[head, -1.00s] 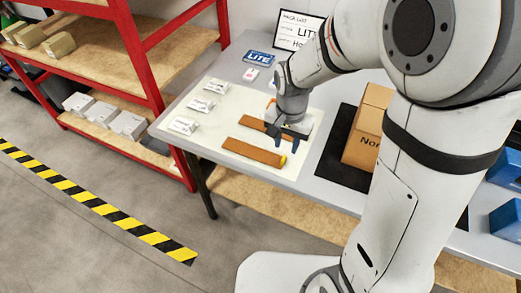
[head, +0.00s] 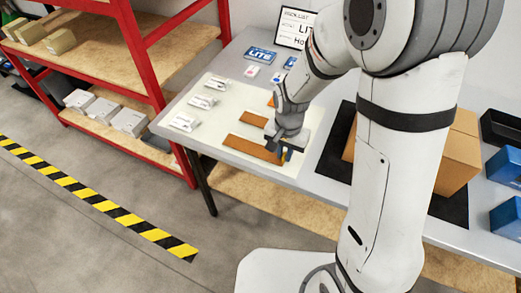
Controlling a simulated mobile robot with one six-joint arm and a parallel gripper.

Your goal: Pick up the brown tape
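Several flat brown strips lie on a cream mat (head: 213,137) on the grey table. The near brown strip (head: 250,148) is the longest in view, and another brown strip (head: 254,119) lies behind it. I cannot tell for sure which is the brown tape. My gripper (head: 284,156) points down at the right end of the near strip. A small yellow bit shows at its fingertips. The fingers are small and partly hidden, so I cannot tell whether they are open or closed on something.
Small white packets (head: 184,122) line the mat's left side. A blue LITE box (head: 260,55) and a pick-list sign (head: 296,26) stand behind. A cardboard box (head: 459,150) sits on a black mat to the right, near blue bins (head: 506,218). Red shelving (head: 134,50) stands left.

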